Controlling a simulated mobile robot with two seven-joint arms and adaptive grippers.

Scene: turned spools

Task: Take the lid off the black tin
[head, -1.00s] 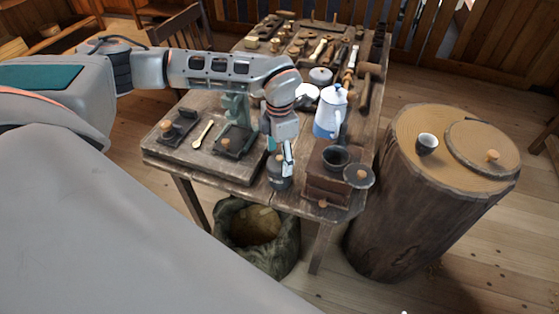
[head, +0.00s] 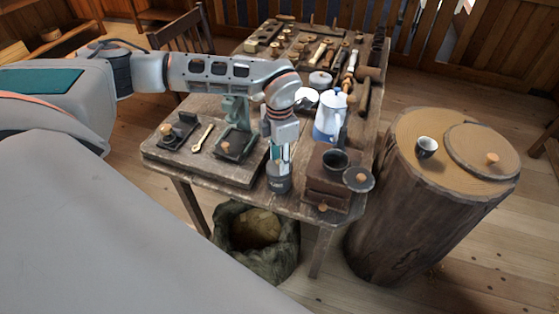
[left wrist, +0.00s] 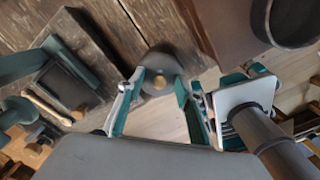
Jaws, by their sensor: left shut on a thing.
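The black tin (head: 279,184) stands near the front edge of the workbench. My left gripper (head: 279,163) points down at its top. In the left wrist view the tin's round dark lid (left wrist: 160,66) shows from above, with a small wooden knob (left wrist: 160,82). The two fingers of the left gripper (left wrist: 160,88) lie on either side of the lid, shut on it. I cannot tell whether the lid is still seated on the tin.
A wooden box mill with a dark bowl (head: 335,160) and a round dark piece with a knob (head: 358,179) stands close right of the tin. A blue-and-white pot (head: 329,118) is behind it. A sack (head: 254,236) sits below, and a stump (head: 400,190) stands to the right.

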